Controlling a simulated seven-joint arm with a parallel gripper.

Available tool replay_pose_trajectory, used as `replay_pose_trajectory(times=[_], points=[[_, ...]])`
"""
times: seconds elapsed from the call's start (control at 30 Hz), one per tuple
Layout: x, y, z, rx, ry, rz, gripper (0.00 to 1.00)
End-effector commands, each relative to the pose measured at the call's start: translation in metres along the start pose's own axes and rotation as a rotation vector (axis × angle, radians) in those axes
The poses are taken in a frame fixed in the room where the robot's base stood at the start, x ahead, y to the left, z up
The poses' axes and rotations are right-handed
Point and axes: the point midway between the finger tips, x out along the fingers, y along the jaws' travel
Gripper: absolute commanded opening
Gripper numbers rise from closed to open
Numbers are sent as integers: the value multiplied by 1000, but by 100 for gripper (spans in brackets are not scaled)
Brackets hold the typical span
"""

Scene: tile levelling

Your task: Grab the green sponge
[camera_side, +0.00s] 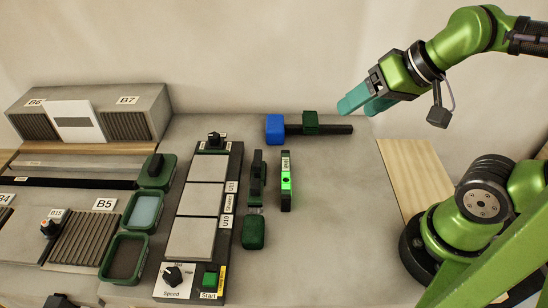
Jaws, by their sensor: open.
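My gripper (364,103) is in the upper right of the side view, above the back right of the grey worktop. Its teal fingers are apart and nothing shows between them. A dark green rounded block (254,232), which looks like the green sponge, lies on the worktop right of the tile panel. It is well to the lower left of my gripper, and apart from it. Another dark green block (311,122) sits on a black bar at the back, left of my gripper. Which green block is the sponge is not fully certain.
The black panel holds several grey tiles (194,239), a Speed knob (172,276) and a green Start button (210,279). A level with a bright green window (286,181) and a black tool (258,179) stand nearby. Green trays (123,256) are left. The worktop's right part (345,220) is clear.

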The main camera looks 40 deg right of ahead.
Motion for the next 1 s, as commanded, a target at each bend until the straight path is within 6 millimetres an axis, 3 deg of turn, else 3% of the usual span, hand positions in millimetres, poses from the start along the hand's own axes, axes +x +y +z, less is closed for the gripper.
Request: replay_pose_trajectory(times=[0.23, 0.3, 0.57, 0.67, 0.77, 1.0], points=[[0, 0, 0, 0, 0, 0, 67], [0, 0, 0, 0, 0, 0, 61], [0, -1, 1, -4, -3, -3, 61], [10, -9, 9, -39, -59, -11, 61], [26, -28, 14, -107, -150, -19, 61], [76, -100, 35, -118, -418, 74, 61]])
